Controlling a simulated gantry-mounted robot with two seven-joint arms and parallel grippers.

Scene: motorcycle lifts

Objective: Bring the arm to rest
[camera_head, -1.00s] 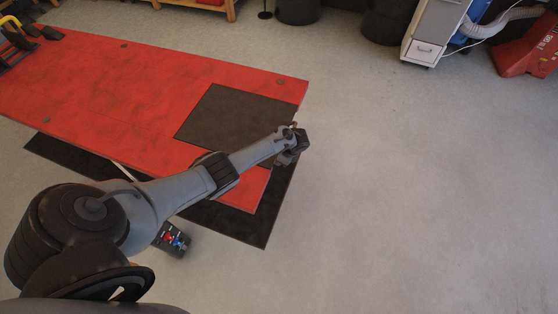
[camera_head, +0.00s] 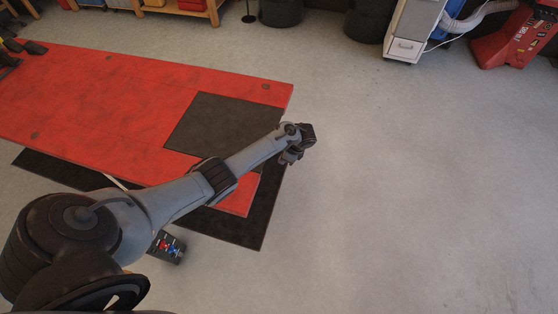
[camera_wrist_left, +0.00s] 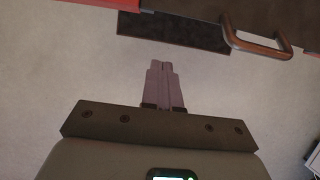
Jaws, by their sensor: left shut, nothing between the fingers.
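My left arm (camera_head: 165,203) comes in from the left and reaches out over the corner of the red motorcycle lift (camera_head: 120,98). Its left gripper (camera_head: 290,155) is small in the head view, just beyond the lift's right edge and above the floor. In the left wrist view the two fingers (camera_wrist_left: 162,84) lie together, shut, with nothing between them and pale floor behind. My right gripper is in neither view.
A dark plate (camera_head: 215,130) lies on the lift top and a dark mat (camera_head: 235,225) under it. A control box (camera_head: 167,246) stands by my arm. A metal handle (camera_wrist_left: 258,44) shows in the wrist view. A white cabinet (camera_head: 412,32) and red machine (camera_head: 508,36) stand at back right. The right floor is clear.

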